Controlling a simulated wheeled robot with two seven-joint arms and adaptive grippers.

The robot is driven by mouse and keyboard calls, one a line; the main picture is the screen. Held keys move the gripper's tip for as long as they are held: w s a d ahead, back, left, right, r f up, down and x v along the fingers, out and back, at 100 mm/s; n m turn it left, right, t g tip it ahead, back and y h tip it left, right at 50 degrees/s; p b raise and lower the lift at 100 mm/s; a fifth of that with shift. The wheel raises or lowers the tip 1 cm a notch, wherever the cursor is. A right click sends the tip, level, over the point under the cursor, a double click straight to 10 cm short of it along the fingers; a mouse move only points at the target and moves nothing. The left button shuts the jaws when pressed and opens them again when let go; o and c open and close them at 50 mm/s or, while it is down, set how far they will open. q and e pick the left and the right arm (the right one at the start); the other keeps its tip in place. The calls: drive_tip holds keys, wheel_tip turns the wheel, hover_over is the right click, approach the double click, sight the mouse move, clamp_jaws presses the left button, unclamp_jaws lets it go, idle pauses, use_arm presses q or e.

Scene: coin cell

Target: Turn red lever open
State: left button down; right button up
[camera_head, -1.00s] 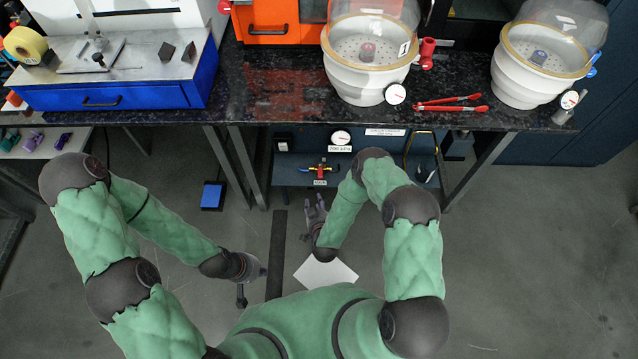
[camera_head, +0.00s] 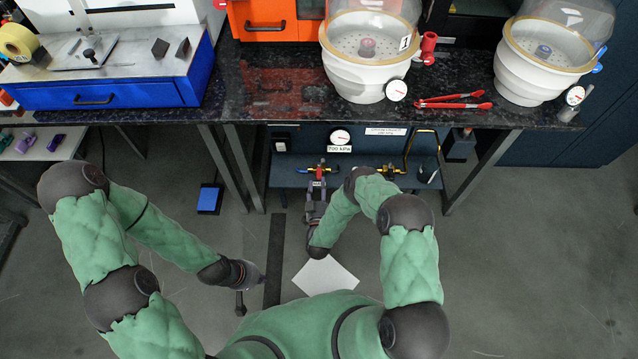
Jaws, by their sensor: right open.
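A small red lever (camera_head: 319,169) sits on a brass and blue valve on the low shelf under the bench, below a round gauge (camera_head: 340,137). My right gripper (camera_head: 316,190) is open and empty, with its fingers pointing at the valve from just in front of it. Whether the fingertips touch the lever is too small to tell. My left gripper (camera_head: 258,277) is low over the floor at the left, away from the valve. Its fingers are too small and dark to tell whether they are open or shut.
A second brass valve (camera_head: 391,170) is to the right, partly near my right arm. The dark bench top (camera_head: 280,85) overhangs the shelf and holds two white desiccators (camera_head: 352,88) (camera_head: 520,83) and red tongs (camera_head: 452,101). A blue pedal (camera_head: 209,199) is on the floor.

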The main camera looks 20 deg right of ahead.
sight(319, 174)
drive_tip(key=shift+b+x, duration=0.3)
drive_tip(key=shift+x, duration=1)
drive_tip(key=shift+c, duration=0.3)
clamp_jaws()
drive_tip(key=shift+d, duration=0.1)
